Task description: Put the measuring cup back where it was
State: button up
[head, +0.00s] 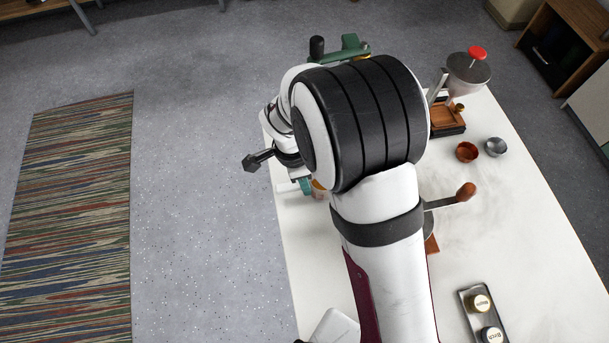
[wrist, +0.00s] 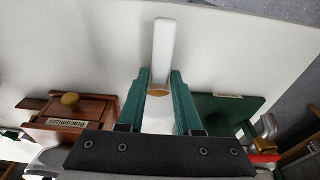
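My gripper (wrist: 161,78) has green fingers, low over the white table at its left edge in the head view. The fingers close on both sides of a white-handled piece with a tan part, which looks to be the measuring cup (wrist: 164,45). Its white handle sticks out beyond the fingertips and fills the gap between them. The cup's bowl is mostly hidden by my gripper and arm.
On the white table (head: 520,240) stand a copper cup (head: 467,152), a silver cup (head: 495,147), a red-knobbed grinder (head: 470,70), a wooden-knobbed crank (head: 465,192), a dark tray (head: 466,304) with jars, and a green machine (head: 340,52). A brown box (wrist: 75,118) is left of my gripper.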

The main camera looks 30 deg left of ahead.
aim_at(296, 185)
jog(key=shift+o, duration=1.4)
notch_tip(296, 185, up, 12)
jog(key=s+a, duration=0.1)
jog(key=s+d+r+n+g+y, duration=0.15)
jog(key=d+r, duration=0.25)
jog(key=d, duration=0.7)
jog(key=s+d+r, duration=0.2)
jog(key=d+r, duration=0.1)
jog(key=d, duration=0.8)
jog(key=s+d+f+n+y, duration=0.1)
jog(key=s+d+n, duration=0.1)
jog(key=s+d, duration=0.3)
jog(key=s, duration=0.3)
jog(key=shift+s, duration=0.15)
jog(key=shift+d+y, duration=0.1)
jog(key=shift+y, duration=0.15)
